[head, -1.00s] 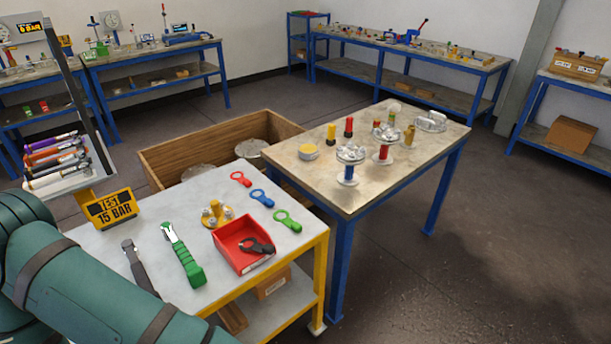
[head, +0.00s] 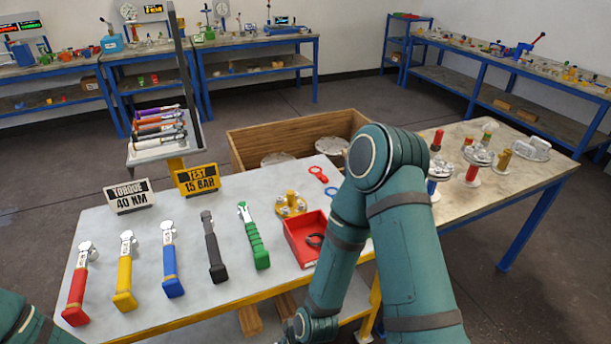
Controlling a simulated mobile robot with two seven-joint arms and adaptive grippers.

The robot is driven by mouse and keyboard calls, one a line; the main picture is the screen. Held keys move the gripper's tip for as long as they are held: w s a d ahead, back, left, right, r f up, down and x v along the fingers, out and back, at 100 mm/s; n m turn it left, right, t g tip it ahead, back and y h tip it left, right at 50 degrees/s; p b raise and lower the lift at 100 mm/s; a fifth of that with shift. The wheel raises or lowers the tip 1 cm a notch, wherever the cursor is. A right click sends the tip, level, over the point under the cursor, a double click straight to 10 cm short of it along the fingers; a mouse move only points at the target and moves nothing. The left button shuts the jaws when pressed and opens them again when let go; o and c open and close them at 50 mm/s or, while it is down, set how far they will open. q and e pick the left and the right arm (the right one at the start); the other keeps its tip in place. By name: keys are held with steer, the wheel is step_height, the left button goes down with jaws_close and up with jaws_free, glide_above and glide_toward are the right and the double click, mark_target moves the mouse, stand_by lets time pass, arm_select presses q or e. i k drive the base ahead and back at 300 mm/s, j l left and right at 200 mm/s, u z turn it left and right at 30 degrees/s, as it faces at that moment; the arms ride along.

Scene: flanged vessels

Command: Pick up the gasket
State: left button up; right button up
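Flat ring-shaped pieces with tabs lie on the near white-topped bench; I cannot tell for certain which is the gasket. A red ring piece (head: 318,175) lies near the back right edge of this bench. A blue ring piece (head: 331,191) lies just in front of it, close to my arm. A black ring piece (head: 315,240) lies in a red tray (head: 298,250), partly hidden by my arm. My teal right arm covers the bench's right end. Neither gripper shows; the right arm runs down out of the bottom edge, and only a bit of my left arm shows at bottom left.
Red, yellow, blue, black and green wrenches lie across the white bench (head: 205,305). A yellow flanged part (head: 291,204) stands beside the tray. Signs and a tool rack (head: 158,142) line the back edge. A wooden crate (head: 245,150) and a vessel table (head: 500,195) stand beyond.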

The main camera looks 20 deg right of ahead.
mark_target(323, 178)
steer(key=z, duration=0.9)
